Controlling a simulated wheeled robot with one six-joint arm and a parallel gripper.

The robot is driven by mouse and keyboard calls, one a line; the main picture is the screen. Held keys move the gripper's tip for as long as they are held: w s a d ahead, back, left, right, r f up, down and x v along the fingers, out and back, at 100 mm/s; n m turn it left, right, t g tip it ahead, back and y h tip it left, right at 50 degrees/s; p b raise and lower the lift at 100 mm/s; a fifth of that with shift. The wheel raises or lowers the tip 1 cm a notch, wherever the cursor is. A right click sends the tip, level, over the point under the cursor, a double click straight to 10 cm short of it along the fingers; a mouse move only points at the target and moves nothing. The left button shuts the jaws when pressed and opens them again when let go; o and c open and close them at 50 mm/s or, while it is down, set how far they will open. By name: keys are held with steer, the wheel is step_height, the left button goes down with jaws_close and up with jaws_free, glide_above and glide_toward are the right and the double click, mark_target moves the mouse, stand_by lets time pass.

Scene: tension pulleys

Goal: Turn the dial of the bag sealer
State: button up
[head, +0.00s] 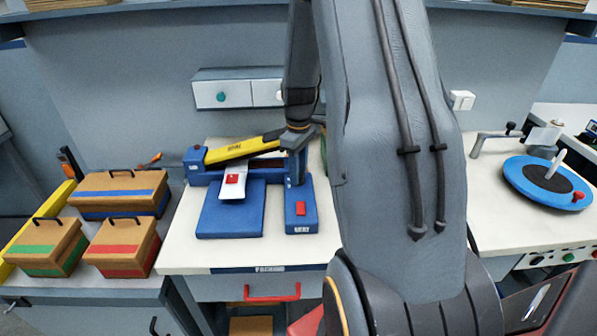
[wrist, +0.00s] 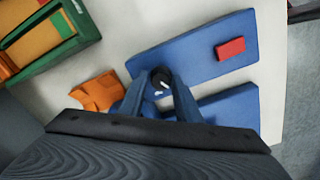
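The bag sealer has a blue base plate (head: 230,212), a yellow arm (head: 237,150) and a blue housing (head: 301,210) with a red button. In the wrist view the housing (wrist: 200,52) also shows, with a small black dial (wrist: 161,82) with white marks at its left end. My gripper (wrist: 160,84) has its two blue-grey fingers on either side of the dial, very close to it. I cannot tell whether they touch it. In the head view my gripper (head: 296,165) points down over the back of the housing, and the dial is hidden.
Brown boxes with blue (head: 120,192), green (head: 45,245) and red (head: 122,244) bands stand on the left. A blue turntable (head: 522,180) is on the right bench. A white-fronted drawer unit (head: 235,93) hangs behind the sealer. In the wrist view an orange part (wrist: 97,94) lies left of my fingers.

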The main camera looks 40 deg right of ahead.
steer(key=shift+o, duration=1)
steer(key=shift+r, duration=0.1)
step_height(320, 180, up, 8)
steer(key=shift+f+b, duration=0.2)
steer(key=shift+b, duration=0.9)
steer(key=shift+a, duration=0.1)
steer(key=s+a+f+m, duration=0.1)
steer(key=s+a+m, duration=0.1)
steer(key=s+a, duration=0.5)
steer(key=s+a+f+m+t+b, duration=0.1)
steer(key=s+a+m, duration=0.2)
steer(key=s+a, duration=0.5)
steer(key=a, duration=0.7)
steer(key=shift+a+f, duration=0.15)
steer(key=shift+a, duration=0.2)
